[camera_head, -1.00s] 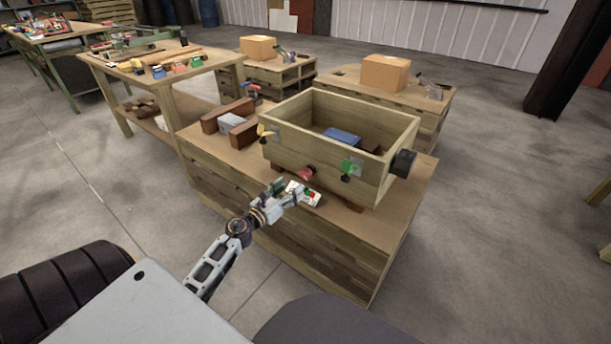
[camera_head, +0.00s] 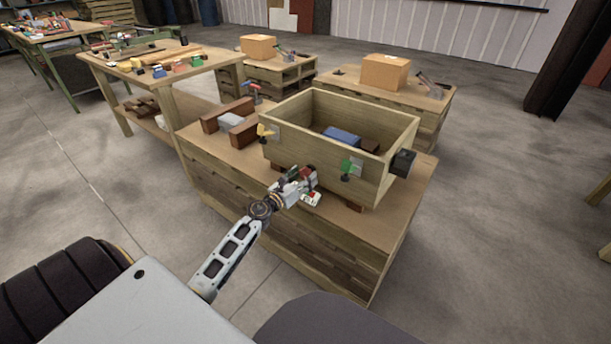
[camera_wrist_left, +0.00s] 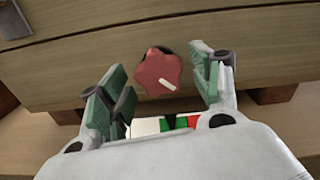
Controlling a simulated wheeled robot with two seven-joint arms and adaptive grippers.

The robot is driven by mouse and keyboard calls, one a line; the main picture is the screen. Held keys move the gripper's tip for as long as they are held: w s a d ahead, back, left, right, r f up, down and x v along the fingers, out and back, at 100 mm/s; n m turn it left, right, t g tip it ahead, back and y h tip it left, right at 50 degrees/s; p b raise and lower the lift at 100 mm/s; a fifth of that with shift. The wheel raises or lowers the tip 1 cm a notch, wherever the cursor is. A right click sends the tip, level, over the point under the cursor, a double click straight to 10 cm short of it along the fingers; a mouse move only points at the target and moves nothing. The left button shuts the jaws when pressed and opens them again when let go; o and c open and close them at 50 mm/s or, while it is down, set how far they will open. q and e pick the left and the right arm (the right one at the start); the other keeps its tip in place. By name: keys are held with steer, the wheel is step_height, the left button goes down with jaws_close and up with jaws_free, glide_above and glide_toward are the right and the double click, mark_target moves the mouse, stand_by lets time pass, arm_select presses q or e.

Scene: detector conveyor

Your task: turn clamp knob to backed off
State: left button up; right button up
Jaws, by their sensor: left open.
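The clamp knob (camera_wrist_left: 158,73) is red and lobed, with a white pointer mark toward the lower right in the left wrist view. It sits on the front wall of the wooden box (camera_head: 385,183). My left gripper (camera_wrist_left: 160,70) is open, with its green-padded fingers on either side of the knob. Gaps show between the fingers and the knob. In the head view my left gripper (camera_head: 306,176) reaches the box front and largely hides the knob. My right gripper is not in view.
A white card with green and red patches (camera_wrist_left: 180,123) lies below the knob. A yellow knob (camera_head: 264,131) and a green knob (camera_head: 347,169) flank it on the box front. A black block (camera_head: 403,163) juts from the right side. A blue item (camera_head: 342,136) lies inside.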

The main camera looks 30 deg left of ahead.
arm_select(q)
steer(key=shift+w, duration=0.75)
steer(key=shift+c, duration=0.4)
steer(key=c, duration=1)
